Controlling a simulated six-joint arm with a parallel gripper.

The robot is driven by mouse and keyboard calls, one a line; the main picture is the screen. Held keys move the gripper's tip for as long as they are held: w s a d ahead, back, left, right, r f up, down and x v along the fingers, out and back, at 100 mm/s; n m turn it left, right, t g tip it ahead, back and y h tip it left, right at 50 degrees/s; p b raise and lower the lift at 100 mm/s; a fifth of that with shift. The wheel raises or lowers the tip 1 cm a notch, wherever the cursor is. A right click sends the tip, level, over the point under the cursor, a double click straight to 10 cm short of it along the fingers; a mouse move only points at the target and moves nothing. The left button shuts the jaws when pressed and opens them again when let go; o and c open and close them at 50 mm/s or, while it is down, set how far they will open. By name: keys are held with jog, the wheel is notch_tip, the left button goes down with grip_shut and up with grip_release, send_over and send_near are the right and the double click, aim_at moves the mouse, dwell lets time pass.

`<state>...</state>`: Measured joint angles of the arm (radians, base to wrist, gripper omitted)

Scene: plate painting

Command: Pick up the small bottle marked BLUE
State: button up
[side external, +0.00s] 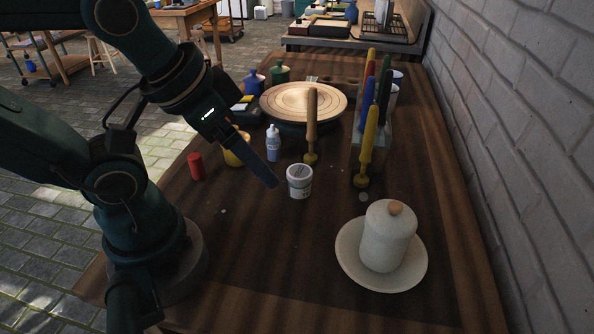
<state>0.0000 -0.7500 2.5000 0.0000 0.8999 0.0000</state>
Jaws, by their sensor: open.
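A small pale bottle (273,147) with a narrow light top stands upright on the wooden table. Its marking is too small to read, so I cannot tell whether it says BLUE. My gripper (262,170) is open and empty, pointing down toward the lower right. One long dark finger shows clearly, its tip in front of and just below the bottle in the picture; the other finger is hard to make out. I cannot tell the distance between the finger and the bottle. A dark blue jar (254,84) stands farther back.
A white labelled tub (299,183) stands close to my fingertip. A yellow pot (238,152) is partly hidden behind my gripper. A red cylinder (196,166) stands left. A round wooden turntable (303,100), upright tools (366,150) and a lidded jar (388,240) on a saucer (350,262) surround the area.

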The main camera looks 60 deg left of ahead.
dwell(0.3)
jog(key=shift+c, duration=0.8)
